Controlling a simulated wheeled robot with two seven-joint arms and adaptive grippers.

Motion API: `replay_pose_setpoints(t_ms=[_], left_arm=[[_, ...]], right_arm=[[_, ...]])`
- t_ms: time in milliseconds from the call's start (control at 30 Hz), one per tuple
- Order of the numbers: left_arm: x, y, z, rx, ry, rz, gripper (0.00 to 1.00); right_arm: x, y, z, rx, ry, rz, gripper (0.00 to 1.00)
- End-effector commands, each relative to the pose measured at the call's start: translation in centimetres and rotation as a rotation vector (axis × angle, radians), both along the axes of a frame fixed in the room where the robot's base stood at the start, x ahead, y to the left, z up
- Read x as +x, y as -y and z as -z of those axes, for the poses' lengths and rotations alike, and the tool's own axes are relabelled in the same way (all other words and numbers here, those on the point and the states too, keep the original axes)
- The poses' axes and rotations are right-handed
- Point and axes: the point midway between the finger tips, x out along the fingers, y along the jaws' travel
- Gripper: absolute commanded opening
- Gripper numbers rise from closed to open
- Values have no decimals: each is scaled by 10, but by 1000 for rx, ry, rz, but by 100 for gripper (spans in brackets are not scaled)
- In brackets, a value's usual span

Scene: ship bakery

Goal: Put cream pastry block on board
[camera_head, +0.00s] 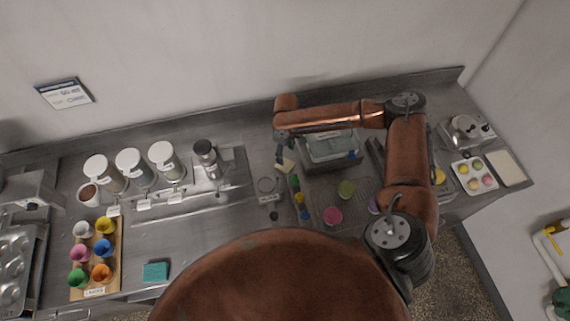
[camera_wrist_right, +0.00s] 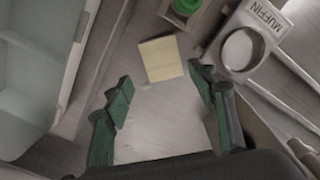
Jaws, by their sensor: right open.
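The cream pastry block (camera_wrist_right: 160,58) is a pale yellow square in the right wrist view. It lies on the grey metal surface, just beyond and between the fingertips. In the head view the block (camera_head: 287,165) shows small beside the gripper. My right gripper (camera_wrist_right: 160,86) is open, with green fingers apart and nothing between them. In the head view my right gripper (camera_head: 281,157) is over the counter's middle. A pale flat board (camera_head: 506,168) lies at the far right of the counter. My left gripper is not in view.
A ring labelled MUFFIN (camera_wrist_right: 262,38) and a green round item (camera_wrist_right: 186,6) are near the block. A glassy bin (camera_head: 330,148) stands right of the gripper. Canisters (camera_head: 165,158) and a rack of coloured cups (camera_head: 117,250) stand left.

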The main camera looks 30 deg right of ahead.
Motion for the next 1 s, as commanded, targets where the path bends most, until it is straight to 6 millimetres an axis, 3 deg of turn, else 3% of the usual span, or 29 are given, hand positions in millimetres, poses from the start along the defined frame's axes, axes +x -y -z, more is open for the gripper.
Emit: replay_pose_setpoints(t_ms=[367,633,933,1000], left_arm=[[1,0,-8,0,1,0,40],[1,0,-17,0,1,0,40],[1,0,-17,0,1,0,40],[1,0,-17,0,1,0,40]], right_arm=[[0,-1,35,-5,-4,1,52],[-1,-3,73,-5,-4,1,52],[-1,-3,79,-3,-3,1,52],[-1,-3,79,-4,-2,1,48]])
